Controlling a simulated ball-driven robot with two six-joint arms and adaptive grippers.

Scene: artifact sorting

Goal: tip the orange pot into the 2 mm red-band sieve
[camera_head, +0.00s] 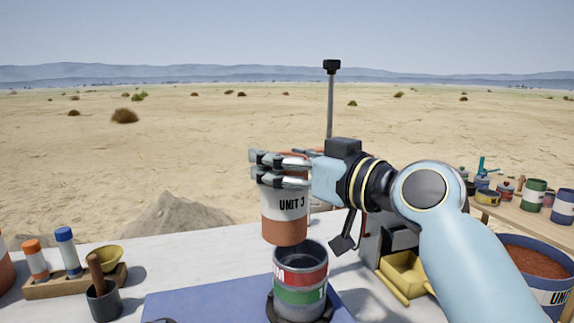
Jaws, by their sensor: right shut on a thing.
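The orange pot (285,226) has a white label reading "UNIT 3". My right gripper (268,170) is shut on it near its top and holds it upright in the air. The red-band sieve (300,266) stands below it, stacked on a green-band one (299,294), in a dark base on a blue mat (190,302). The pot hangs just above and slightly left of the sieve's open top, and its bottom covers part of the far rim. The sieve's inside looks dark. The pot's contents are hidden by the gripper. My left gripper is not in view.
A wooden rack (75,283) with orange- and blue-capped tubes and a dark mortar (104,300) with a pestle stand at the left. A yellow tray (405,275) is right of the sieves. A blue tub (545,270) of reddish soil stands far right, near a side table of several cans.

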